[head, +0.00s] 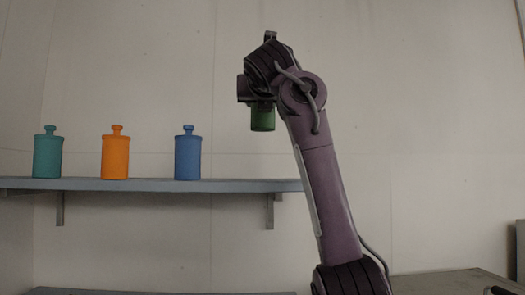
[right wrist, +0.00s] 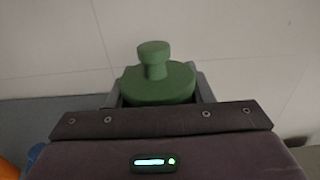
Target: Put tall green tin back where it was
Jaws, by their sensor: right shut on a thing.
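My right gripper (head: 262,104) is shut on the tall green tin (head: 262,119), whose lower part shows below it in the head view. The tin is in the air, above the shelf's level and to the right of the blue tin. In the right wrist view the green tin (right wrist: 160,82) shows its round lid and knob, between the jaws (right wrist: 157,97). Its lower body is hidden by the gripper. I cannot tell how far it is from the shelf in depth. My left gripper is not in view.
A grey-blue wall shelf (head: 240,185) holds a teal tin (head: 47,153), an orange tin (head: 115,154) and a blue tin (head: 187,154), standing apart. The shelf right of the blue tin looks bare. A lower surface (head: 450,283) lies at the bottom right.

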